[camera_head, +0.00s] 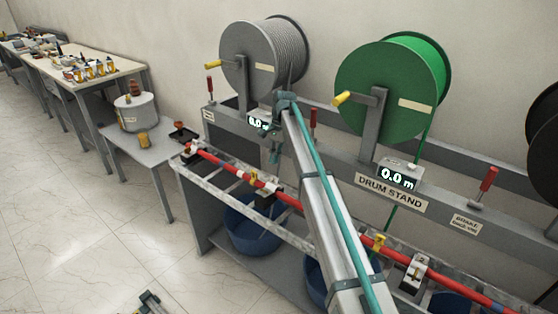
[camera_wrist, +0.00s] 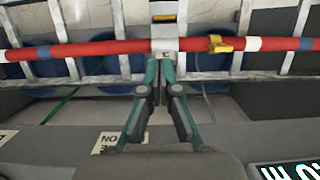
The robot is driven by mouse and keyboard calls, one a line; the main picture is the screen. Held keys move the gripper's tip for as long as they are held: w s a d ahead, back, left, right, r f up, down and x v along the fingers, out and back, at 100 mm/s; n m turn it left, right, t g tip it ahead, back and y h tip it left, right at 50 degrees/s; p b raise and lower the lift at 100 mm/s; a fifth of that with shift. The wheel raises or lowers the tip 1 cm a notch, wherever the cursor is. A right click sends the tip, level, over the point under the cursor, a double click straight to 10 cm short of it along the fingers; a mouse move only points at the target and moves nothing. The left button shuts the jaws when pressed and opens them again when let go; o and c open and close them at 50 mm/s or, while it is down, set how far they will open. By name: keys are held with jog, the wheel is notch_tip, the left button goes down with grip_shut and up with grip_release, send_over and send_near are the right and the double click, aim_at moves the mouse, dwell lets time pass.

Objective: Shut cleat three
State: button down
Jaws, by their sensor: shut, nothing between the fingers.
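The red cable (camera_head: 225,167) runs along a metal ladder rack through several cleats; I cannot read any cleat's number. In the wrist view the cable (camera_wrist: 100,48) crosses left to right, and a pale metal cleat (camera_wrist: 164,31) with a yellow piece on top lies across it. My gripper (camera_wrist: 160,62) has its fingertips together and empty, right at this cleat's near edge; contact is unclear. In the head view my gripper (camera_head: 273,158) hangs above the rack. Another cleat (camera_head: 414,273) stands to the right with a pale block, and one (camera_head: 190,153) is at the left end.
A drum stand (camera_head: 393,190) with a grey drum (camera_head: 262,55) and a green drum (camera_head: 392,88) stands behind the rack. Red brake levers (camera_head: 487,180) rise from it. Blue bins (camera_head: 250,229) sit below. A bench (camera_head: 75,68) with parts is at the left; the floor there is clear.

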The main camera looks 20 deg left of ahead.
aim_at(269, 191)
jog(key=p+x, duration=0.4)
jog(key=x, duration=0.8)
